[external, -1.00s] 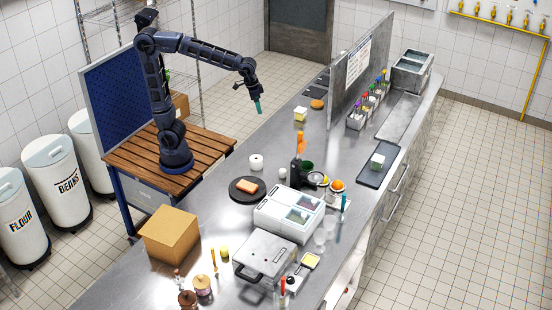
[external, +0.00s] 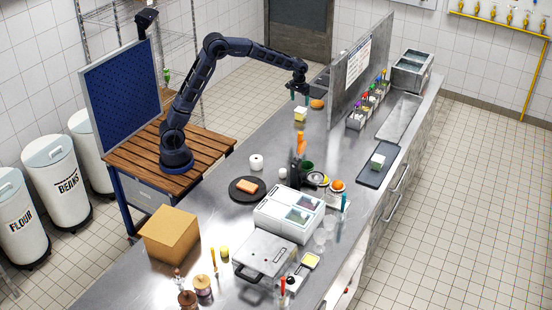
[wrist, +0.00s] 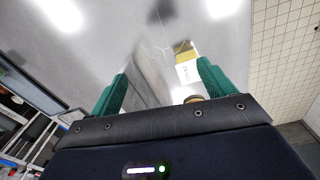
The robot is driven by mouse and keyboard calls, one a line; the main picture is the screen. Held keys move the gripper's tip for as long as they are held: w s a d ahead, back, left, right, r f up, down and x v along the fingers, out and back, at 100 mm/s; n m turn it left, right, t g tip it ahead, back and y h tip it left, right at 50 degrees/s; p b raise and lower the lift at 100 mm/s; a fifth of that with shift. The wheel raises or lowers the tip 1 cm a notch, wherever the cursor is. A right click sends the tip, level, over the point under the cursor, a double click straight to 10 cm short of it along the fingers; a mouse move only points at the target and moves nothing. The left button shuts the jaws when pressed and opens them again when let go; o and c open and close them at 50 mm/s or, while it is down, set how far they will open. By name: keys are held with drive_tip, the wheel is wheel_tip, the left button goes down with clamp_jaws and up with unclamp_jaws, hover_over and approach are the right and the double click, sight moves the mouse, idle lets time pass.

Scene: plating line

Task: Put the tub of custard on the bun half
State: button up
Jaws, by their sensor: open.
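The tub of custard (external: 300,115) is a small pale yellow tub standing on the steel counter near its far end. In the wrist view the tub (wrist: 185,62) shows a yellow part and a white printed label, beside the right finger. The bun half (external: 317,104) is a round orange-brown piece on the counter, just behind and right of the tub. In the wrist view a small brown edge, seemingly the bun half (wrist: 193,99), is mostly hidden by my gripper. My gripper (external: 300,97) is open with green fingers, empty, pointing down above the tub, apart from it.
An upright steel partition (external: 350,75) with a posted sheet stands right of the bun half. Several bottles in holders stand beyond it. A dark plate (external: 236,194) with an orange-brown slab and a white two-lidded box (external: 268,221) are nearer. The counter left of the tub is clear.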

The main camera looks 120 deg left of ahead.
drive_tip(key=n, duration=0.2)
approach(298, 118)
drive_tip(key=a, duration=0.1)
drive_tip(key=s+a+f, duration=0.1)
drive_tip(key=shift+a+f, duration=0.3)
drive_tip(key=shift+a, duration=0.1)
drive_tip(key=f, duration=1)
drive_tip(key=shift+a+f, duration=0.2)
drive_tip(key=shift+f, duration=0.15)
drive_tip(key=c, duration=1.3)
